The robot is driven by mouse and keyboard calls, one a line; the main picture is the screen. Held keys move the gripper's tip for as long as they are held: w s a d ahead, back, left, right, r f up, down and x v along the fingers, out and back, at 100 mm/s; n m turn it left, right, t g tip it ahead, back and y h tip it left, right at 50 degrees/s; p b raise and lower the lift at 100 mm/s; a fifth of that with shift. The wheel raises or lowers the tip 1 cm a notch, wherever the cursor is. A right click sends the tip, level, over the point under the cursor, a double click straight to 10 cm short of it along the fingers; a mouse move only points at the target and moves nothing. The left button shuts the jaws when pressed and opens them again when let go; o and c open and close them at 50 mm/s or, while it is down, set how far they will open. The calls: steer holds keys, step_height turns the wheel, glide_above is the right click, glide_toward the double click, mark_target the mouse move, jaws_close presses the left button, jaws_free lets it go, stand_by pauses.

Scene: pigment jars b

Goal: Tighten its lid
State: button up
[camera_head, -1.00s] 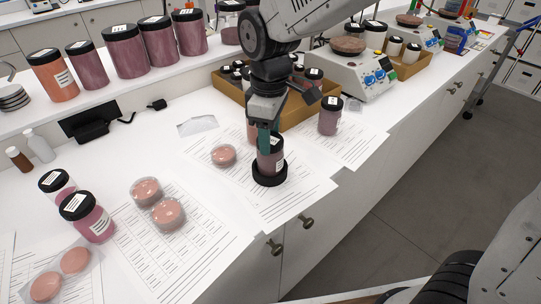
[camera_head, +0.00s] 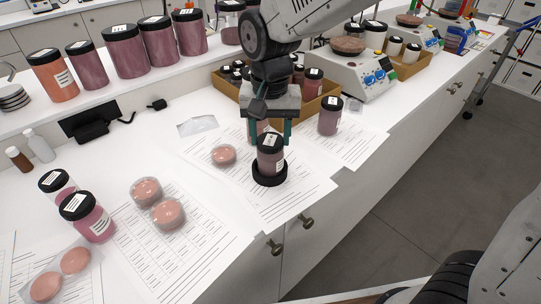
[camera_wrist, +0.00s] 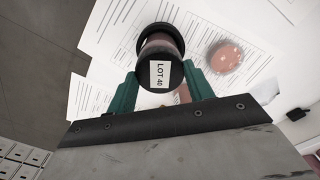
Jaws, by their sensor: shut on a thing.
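The jar (camera_head: 270,161) holds a mauve-pink pigment and stands upright in a round black holder (camera_head: 269,180) on a printed sheet. In the wrist view my gripper (camera_wrist: 160,88) is shut on the lid, one finger on each side. I cannot tell whether the lid sits fully down.
Another jar (camera_head: 329,116) stands to the right, and one is partly hidden behind my gripper. A pink dish (camera_head: 223,155) lies close on the left. Behind is a cardboard tray (camera_head: 306,109) of jars. The counter's front edge is near.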

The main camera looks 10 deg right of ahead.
mark_target(279, 147)
steer(key=o, duration=1.5)
steer(key=shift+c, duration=0.2)
step_height(279, 147, up, 8)
steer(key=shift+f, duration=0.1)
steer(key=shift+s+d+f+n, duration=0.15)
steer(key=shift+s+f+n, duration=0.1)
steer(key=shift+n, duration=0.25)
steer(key=shift+s+d+f+n+g, duration=0.15)
steer(key=shift+s+d+f+n, duration=0.15)
steer(key=shift+s, duration=0.2)
steer(key=shift+s+d+f+n+g, duration=0.15)
steer(key=shift+s+d+n, duration=0.15)
steer(key=shift+s, duration=0.15)
steer(key=s+d+t, duration=0.2)
steer(key=s+d, duration=1.5)
steer(key=d, duration=0.2)
steer(key=shift+r+m, duration=0.3)
steer(key=shift+r, duration=0.05)
